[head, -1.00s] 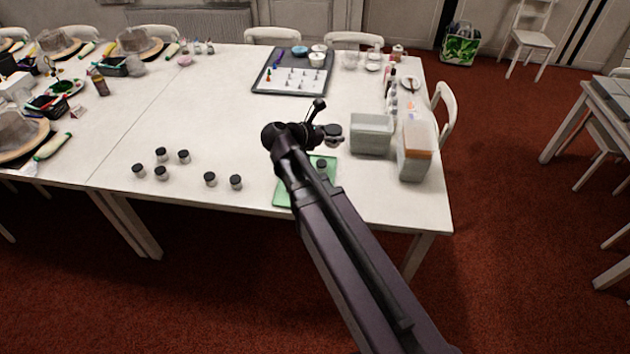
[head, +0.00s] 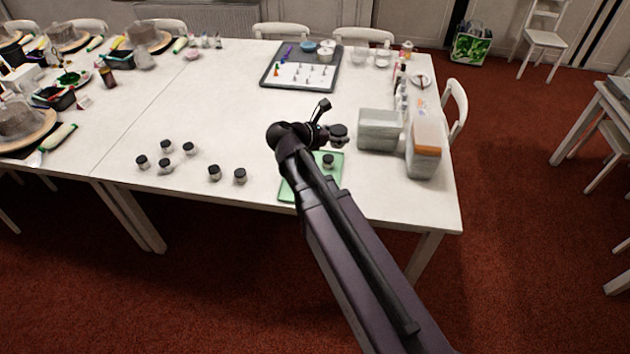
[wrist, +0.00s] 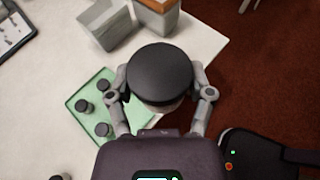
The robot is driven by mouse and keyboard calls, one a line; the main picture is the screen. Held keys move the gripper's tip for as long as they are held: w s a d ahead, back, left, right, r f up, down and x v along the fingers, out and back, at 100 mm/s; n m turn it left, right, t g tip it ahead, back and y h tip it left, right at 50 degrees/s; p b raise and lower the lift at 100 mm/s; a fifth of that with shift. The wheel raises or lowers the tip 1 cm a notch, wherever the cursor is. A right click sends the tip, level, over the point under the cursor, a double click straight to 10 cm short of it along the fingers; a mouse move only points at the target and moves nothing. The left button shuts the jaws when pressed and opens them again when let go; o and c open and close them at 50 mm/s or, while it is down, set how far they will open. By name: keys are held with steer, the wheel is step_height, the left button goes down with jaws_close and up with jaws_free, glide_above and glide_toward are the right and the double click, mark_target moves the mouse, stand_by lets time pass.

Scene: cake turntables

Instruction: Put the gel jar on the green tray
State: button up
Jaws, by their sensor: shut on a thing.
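A gel jar with a black lid (wrist: 160,72) is between the two fingers of my gripper (wrist: 162,92), which is shut on it. In the head view my gripper (head: 334,137) is above the table, just beyond the green tray, and the jar's dark lid shows at its end. The green tray (head: 335,178) lies near the front table edge, partly hidden by my arm. In the wrist view the tray (wrist: 80,99) is below and left of the held jar, with three similar dark-lidded jars (wrist: 82,105) standing on it. The held jar is apart from the tray.
Several similar jars (head: 189,148) stand on the white table (head: 215,115) to the left. A dark tray with small pieces (head: 268,76) lies further back. The table middle is clear.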

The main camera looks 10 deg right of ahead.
steer(key=a+f+b, duration=0.3)
steer(key=f+b, duration=0.7)
steer(key=w+a+f+b, duration=0.1)
steer(key=a+f+b, duration=0.3)
steer(key=f+b, duration=0.6)
steer(key=w+a+f+t+b, duration=0.1)
steer(key=a+f+b, duration=0.2)
steer(key=f+b, duration=0.7)
steer(key=shift+w+a+f+n+b, duration=0.25)
steer(key=shift+a+f+n+b, duration=0.15)
steer(key=shift+f, duration=0.55)
steer(key=shift+w+d, duration=0.1)
steer(key=w+d, duration=0.3)
steer(key=w, duration=0.1)
steer(key=w+d+f+b, duration=0.1)
steer(key=w+d, duration=0.2)
steer(key=w, duration=0.1)
steer(key=w+d, duration=0.3)
steer(key=w, duration=0.1)
steer(key=shift+w+d+f, duration=0.15)
steer(key=shift+d+f, duration=0.05)
steer(key=shift+d, duration=0.2)
steer(key=shift+f+b, duration=0.1)
steer(key=shift+b, duration=0.2)
steer(key=shift+f+b, duration=1.7)
steer(key=shift+f, duration=0.15)
steer(key=o, duration=1.1)
steer(key=shift+o, duration=0.2)
